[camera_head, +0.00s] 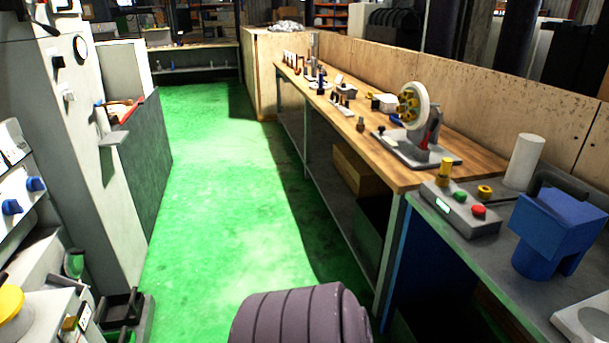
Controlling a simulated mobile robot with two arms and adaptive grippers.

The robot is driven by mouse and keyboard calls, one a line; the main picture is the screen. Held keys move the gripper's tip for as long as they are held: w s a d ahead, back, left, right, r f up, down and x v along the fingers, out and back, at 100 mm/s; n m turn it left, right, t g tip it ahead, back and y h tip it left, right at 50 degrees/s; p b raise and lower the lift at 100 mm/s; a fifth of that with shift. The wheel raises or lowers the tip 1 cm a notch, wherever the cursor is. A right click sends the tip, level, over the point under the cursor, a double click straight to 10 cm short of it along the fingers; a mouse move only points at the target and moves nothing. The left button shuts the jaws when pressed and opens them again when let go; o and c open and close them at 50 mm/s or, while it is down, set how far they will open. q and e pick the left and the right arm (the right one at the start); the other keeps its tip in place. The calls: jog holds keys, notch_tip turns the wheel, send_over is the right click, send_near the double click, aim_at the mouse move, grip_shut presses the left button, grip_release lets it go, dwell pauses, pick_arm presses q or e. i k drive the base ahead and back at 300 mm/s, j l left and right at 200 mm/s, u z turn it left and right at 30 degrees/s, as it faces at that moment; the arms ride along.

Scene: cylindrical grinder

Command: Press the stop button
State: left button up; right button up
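A grey control box (459,208) lies on the grey bench top at the right. A round red button (479,211) is on its near right part. None of these shows a label that I can read, so I cannot tell for sure which one is the stop button. Neither of my grippers shows in the head view. Nothing is seen touching the box.
A machine with blue knobs (36,184) and a yellow knob (9,303) stands at the left. A blue block-shaped device (545,235) and white cylinder (524,161) stand near the box. A wooden bench (477,155) runs behind. The green floor (213,200) between is clear.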

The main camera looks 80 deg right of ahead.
aim_at(478, 211)
jog(key=z, duration=3.75)
